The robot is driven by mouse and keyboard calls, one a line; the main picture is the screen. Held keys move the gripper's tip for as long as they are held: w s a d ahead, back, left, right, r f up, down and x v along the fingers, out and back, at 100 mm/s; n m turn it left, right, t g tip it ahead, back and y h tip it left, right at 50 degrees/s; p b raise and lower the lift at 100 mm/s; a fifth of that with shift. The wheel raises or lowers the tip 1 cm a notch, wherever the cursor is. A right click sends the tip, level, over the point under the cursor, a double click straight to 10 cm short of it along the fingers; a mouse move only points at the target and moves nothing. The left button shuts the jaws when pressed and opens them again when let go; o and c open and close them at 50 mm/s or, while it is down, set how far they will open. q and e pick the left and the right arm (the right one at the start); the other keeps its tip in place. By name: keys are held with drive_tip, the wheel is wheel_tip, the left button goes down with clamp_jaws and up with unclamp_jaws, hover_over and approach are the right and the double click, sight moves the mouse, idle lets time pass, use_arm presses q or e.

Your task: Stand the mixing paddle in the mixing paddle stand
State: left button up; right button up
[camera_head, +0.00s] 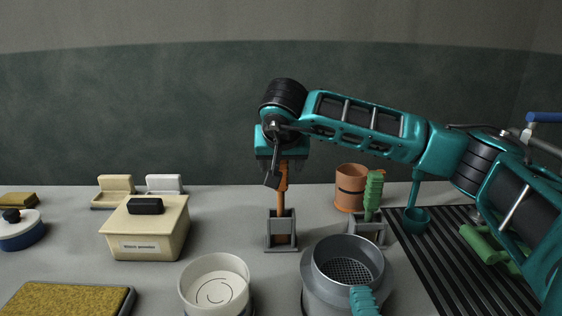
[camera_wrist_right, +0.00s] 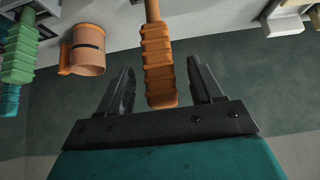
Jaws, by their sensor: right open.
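The orange-handled tool, which looks like the mixing paddle (camera_head: 282,203), stands upright with its lower end in a grey stand (camera_head: 281,243). My right gripper (camera_head: 277,178) is above the stand, pointing down at the top of the orange handle. In the right wrist view the ribbed handle (camera_wrist_right: 158,62) lies between the two spread fingers of my right gripper (camera_wrist_right: 161,72), with a gap showing on each side. The gripper is open. The foot of the tool inside the stand is partly hidden. My left gripper is not in view.
A green-handled tool (camera_head: 373,192) stands in a second grey stand (camera_head: 368,231) to the right, near an orange-brown mug (camera_head: 350,186). A grey pot with a sieve (camera_head: 346,280) and a white bowl (camera_head: 214,284) stand in front. A beige box (camera_head: 145,228) is left.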

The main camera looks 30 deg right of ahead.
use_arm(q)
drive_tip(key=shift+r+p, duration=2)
use_arm(e)
drive_tip(key=v, duration=0.8)
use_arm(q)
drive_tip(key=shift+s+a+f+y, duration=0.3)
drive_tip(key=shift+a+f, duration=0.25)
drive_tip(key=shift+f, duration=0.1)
use_arm(e)
drive_tip(key=v, duration=1.3)
